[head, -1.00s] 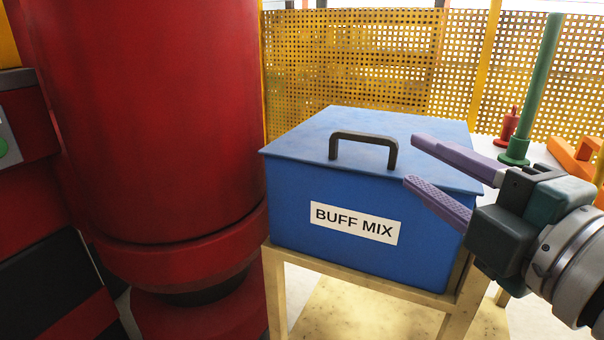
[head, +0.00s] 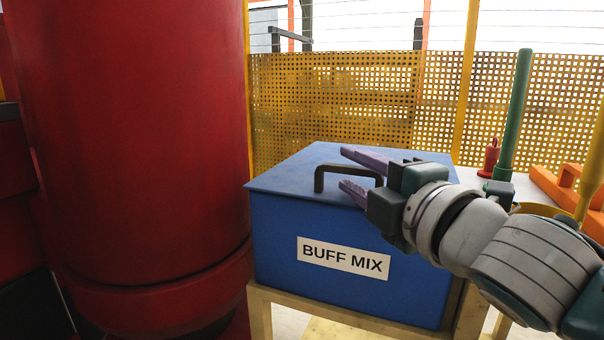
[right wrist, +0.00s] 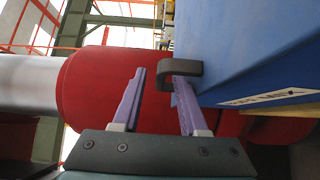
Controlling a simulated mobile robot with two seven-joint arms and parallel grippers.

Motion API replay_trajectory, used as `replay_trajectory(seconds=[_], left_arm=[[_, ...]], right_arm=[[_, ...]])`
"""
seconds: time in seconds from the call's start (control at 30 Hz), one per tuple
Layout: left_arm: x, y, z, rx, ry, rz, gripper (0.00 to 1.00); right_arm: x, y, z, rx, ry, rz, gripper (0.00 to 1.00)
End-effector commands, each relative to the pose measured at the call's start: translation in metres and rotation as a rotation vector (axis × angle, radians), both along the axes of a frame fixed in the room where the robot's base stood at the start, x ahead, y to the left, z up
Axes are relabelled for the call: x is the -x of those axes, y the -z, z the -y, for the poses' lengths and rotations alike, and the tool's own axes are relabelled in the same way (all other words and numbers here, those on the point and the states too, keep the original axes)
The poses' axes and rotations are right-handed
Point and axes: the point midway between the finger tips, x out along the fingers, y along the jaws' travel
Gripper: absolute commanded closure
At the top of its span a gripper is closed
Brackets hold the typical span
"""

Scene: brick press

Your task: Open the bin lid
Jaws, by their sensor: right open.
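The blue bin (head: 275,235) carries a white BUFF MIX label (head: 343,258) on its front. Its blue lid (head: 290,165) lies flat and shut on top, with a dark arched handle (head: 319,179). My right gripper (head: 346,168) is open at the handle, its purple fingers spread and reaching in from the right. In the right wrist view the handle (right wrist: 188,67) is by the tip of one finger of the gripper (right wrist: 158,78). The other finger stands apart from it. I cannot tell whether the near finger touches the handle. My left gripper is not in view.
A big red cylinder (head: 140,150) stands close to the bin's left. The bin sits on a pale wooden stand (head: 262,315). A yellow perforated fence (head: 340,100) is behind. A green post (head: 515,110) and orange parts (head: 560,185) are at the right.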

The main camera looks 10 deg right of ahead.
Motion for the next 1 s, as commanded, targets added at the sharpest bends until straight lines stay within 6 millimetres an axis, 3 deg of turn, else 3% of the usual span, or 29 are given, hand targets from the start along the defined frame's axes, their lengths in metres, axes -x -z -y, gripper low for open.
replay_trajectory(seconds=[0.17, 0.57, 1.0], left_arm=[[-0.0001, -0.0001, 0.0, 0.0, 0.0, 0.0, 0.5], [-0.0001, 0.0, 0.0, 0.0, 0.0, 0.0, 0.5], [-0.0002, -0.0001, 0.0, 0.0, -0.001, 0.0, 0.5]], right_arm=[[0.0, 0.0001, -0.0002, 0.0, 0.0, -0.001, 0.57], [0.0003, 0.0003, -0.0001, 0.0, 0.0, -0.001, 1.0], [0.0004, 0.0004, 0.0, 0.0, 0.0, -0.001, 1.0]])
